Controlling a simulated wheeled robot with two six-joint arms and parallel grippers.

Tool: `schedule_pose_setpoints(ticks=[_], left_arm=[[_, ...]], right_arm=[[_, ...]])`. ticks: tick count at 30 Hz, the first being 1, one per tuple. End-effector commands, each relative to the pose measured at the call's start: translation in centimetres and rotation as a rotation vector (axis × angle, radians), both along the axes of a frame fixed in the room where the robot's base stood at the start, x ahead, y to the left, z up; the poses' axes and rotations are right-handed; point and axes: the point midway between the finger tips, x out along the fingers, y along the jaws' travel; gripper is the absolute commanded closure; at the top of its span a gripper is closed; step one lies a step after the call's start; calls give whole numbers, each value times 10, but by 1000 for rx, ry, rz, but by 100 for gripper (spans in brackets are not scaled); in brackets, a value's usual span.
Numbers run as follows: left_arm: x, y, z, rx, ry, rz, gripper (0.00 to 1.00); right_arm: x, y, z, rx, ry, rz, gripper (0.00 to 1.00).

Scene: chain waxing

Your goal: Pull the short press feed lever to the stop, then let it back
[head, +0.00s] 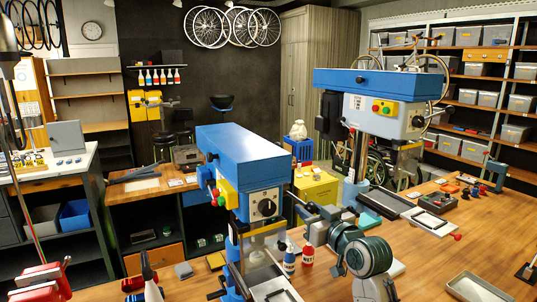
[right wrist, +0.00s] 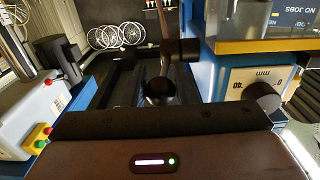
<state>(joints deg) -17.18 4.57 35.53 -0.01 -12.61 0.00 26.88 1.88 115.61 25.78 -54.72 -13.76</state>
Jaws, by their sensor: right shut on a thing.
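The short press (head: 243,155), with a blue head and a front dial, stands left of centre in the head view. My right gripper (head: 303,212) is beside the right side of its head. In the right wrist view, the right gripper (right wrist: 165,75) is shut on the feed lever, whose black ball knob (right wrist: 161,92) shows in the middle. The short press's dial face (right wrist: 255,85) is close at the right there. The lever is mostly hidden by my gripper in the head view, and its exact angle is unclear. My left gripper is out of view.
A taller blue press (head: 375,85) stands behind at the right. A blue bottle (head: 289,262) and a red bottle (head: 307,256) stand close by the short press. A shallow tray (head: 475,288) lies at the front right. The wooden bench (head: 440,255) has free room there.

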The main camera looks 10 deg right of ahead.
Motion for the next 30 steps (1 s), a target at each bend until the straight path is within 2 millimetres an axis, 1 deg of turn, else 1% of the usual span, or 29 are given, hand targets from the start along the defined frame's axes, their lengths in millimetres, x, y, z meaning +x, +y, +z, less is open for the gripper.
schedule_pose_setpoints(ticks=[1, 6, 11, 21, 25, 30], left_arm=[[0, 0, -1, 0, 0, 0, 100], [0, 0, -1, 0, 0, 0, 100], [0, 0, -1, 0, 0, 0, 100], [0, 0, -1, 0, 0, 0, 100], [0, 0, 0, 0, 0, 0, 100], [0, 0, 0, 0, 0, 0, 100]], right_arm=[[0, 0, -5, -2, 11, 1, 100], [0, 0, -5, -2, 11, 1, 100], [1, 0, -9, -2, 12, 1, 100], [1, 0, -8, -2, 11, 1, 100], [2, 0, 2, -2, 6, 0, 100], [3, 1, 25, 0, -2, 0, 100]])
